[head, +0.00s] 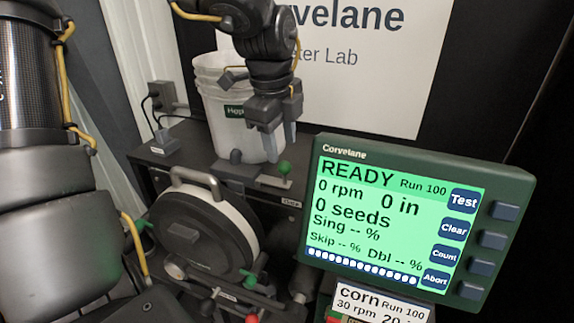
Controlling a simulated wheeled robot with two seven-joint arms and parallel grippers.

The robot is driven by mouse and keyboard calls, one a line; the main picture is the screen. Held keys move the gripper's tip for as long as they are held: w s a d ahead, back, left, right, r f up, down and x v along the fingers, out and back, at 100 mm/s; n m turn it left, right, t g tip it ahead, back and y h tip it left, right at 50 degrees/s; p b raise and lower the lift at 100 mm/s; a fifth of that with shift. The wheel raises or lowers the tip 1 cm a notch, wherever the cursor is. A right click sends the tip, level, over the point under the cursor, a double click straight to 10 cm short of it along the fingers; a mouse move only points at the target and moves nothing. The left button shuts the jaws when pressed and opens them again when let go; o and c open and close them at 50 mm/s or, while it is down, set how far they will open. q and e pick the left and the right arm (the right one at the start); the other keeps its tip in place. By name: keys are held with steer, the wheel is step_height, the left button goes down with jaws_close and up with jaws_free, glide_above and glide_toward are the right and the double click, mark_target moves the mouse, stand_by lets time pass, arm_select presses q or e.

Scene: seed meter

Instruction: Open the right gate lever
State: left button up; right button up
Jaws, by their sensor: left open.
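My left gripper (279,142) hangs pointing down in front of the white bucket, its two pale fingers apart with nothing seen between them. A short lever with a green knob (284,167) stands on a small plate on the dark bench top, just below and slightly right of the fingertips. The fingers appear apart from it. Another green-knobbed lever (249,278) is lower, beside the round meter housing. I cannot read which one is labelled as the right gate lever. My right gripper is not in view.
A white bucket (215,100) stands behind on the bench. The round meter (190,240) with a handle is at lower middle. A green-framed monitor (395,215) showing READY fills the right side, close to the levers. A red knob (252,318) is at the bottom edge.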

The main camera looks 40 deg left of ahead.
mark_target(284, 162)
arm_select(q)
steer(key=f, duration=0.2)
steer(key=f+p, duration=0.1)
steer(key=w+f, duration=0.1)
steer(key=f, duration=0.1)
steer(key=shift+a+f, duration=0.1)
steer(key=shift+f, duration=0.25)
steer(key=shift+w+f+p, duration=0.15)
steer(key=shift+f+p, duration=0.15)
steer(key=shift+f, duration=0.5)
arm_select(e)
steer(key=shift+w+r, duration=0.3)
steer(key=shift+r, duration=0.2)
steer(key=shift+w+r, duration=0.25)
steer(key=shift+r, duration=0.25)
arm_select(q)
steer(key=shift+c, duration=0.3)
jaws_close()
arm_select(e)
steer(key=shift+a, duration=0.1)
